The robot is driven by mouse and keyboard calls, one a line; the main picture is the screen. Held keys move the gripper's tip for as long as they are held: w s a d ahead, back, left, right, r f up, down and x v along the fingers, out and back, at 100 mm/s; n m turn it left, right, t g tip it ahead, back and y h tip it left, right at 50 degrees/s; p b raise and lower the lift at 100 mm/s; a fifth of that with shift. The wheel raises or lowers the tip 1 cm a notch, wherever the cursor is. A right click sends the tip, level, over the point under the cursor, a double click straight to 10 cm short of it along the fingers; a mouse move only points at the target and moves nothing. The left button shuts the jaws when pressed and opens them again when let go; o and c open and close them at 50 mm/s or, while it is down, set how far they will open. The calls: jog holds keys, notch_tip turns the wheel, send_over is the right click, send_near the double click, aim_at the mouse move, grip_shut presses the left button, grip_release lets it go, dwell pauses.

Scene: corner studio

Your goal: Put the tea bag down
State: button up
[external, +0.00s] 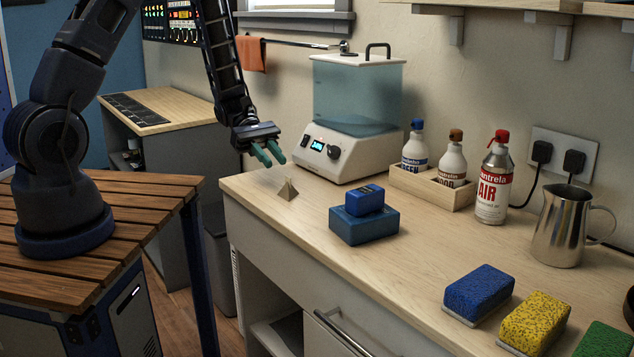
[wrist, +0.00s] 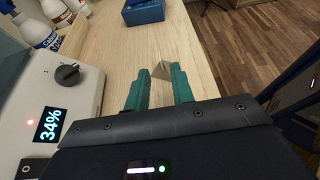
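The tea bag (external: 287,190) is a small pale pyramid. It stands upright on the wooden counter near its left front edge. In the wrist view the tea bag (wrist: 161,70) shows just past the gap between my fingertips, on the counter. My gripper (external: 271,158) is above and slightly left of the tea bag in the external view, apart from it. Its green fingers are spread with a clear gap and nothing between them; they also show in the wrist view (wrist: 160,77).
A white device with a water tank (external: 340,150) stands behind the tea bag. Stacked blue boxes (external: 364,225) sit to its right. Farther right are a bottle crate (external: 430,187), an air can (external: 493,180), a metal jug (external: 563,230) and sponges (external: 480,292). The counter around the tea bag is clear.

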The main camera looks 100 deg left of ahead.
jog(key=shift+v, duration=1.2)
jog(key=d+r+m+g+y, duration=0.2)
jog(key=d+r+m+g, duration=0.6)
jog(key=d+r+m, duration=0.9)
jog(key=s+d+r+m+t+y, duration=0.3)
jog(key=s+d+r+m+y, duration=0.4)
jog(key=s+d+r+m, duration=0.3)
jog(key=shift+s+d+r+y, duration=0.3)
jog(key=shift+s+d+r, duration=0.5)
jog(key=shift+d, duration=1.05)
jog(key=shift+w+r, duration=0.15)
jog(key=shift+w, duration=0.05)
